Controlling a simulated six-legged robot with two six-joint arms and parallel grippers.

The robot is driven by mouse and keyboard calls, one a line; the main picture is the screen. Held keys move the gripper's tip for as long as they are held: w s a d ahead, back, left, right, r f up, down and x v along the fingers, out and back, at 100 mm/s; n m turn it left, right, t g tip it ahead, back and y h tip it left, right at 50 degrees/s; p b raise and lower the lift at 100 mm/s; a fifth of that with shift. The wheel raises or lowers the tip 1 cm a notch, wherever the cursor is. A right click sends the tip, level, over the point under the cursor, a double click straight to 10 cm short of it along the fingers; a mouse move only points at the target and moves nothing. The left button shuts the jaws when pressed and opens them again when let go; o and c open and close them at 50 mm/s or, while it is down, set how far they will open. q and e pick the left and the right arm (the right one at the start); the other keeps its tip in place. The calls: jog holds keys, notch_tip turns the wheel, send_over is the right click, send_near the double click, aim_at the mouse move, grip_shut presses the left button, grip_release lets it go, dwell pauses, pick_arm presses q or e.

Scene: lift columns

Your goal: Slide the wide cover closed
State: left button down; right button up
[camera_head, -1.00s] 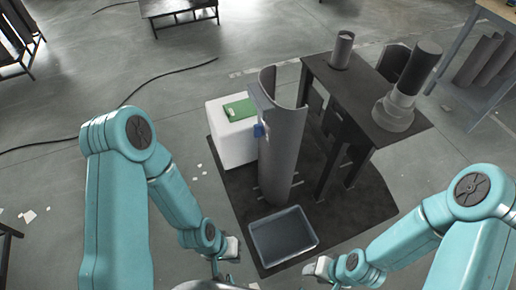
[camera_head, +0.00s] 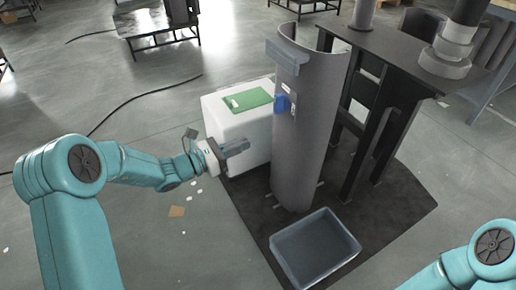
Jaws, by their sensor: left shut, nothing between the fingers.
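The wide cover (camera_head: 318,130) is a tall grey curved shell, standing upright in the middle of the camera_head view. A blue handle-like piece (camera_head: 282,104) sits on its left side, with a light plate above it. My left gripper (camera_head: 243,147) is shut and empty. It shows in front of the white box, to the left of the cover and lower than the blue piece, with a visible gap to both. My right gripper is out of view; only part of my right arm shows at the bottom right corner. The inside of the cover is mostly hidden.
A white box (camera_head: 221,118) with a green sheet (camera_head: 249,98) on top stands left of the cover. An empty grey tray (camera_head: 345,262) lies in front on the dark mat (camera_head: 405,212). A dark table (camera_head: 395,47) with cylindrical parts stands behind right.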

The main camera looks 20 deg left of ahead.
aim_at(289, 128)
pick_arm(q)
jog(key=x, duration=0.4)
jog(key=b+x, duration=0.1)
jog(key=x, duration=0.3)
jog(key=b+x, duration=0.1)
jog(key=x, duration=0.3)
jog(key=shift+s+f, duration=0.1)
jog(key=shift+f, duration=0.2)
jog(key=shift+w+d+r+b, duration=0.1)
jog(key=shift+w+d+b, duration=0.25)
jog(key=shift+w+d, duration=0.1)
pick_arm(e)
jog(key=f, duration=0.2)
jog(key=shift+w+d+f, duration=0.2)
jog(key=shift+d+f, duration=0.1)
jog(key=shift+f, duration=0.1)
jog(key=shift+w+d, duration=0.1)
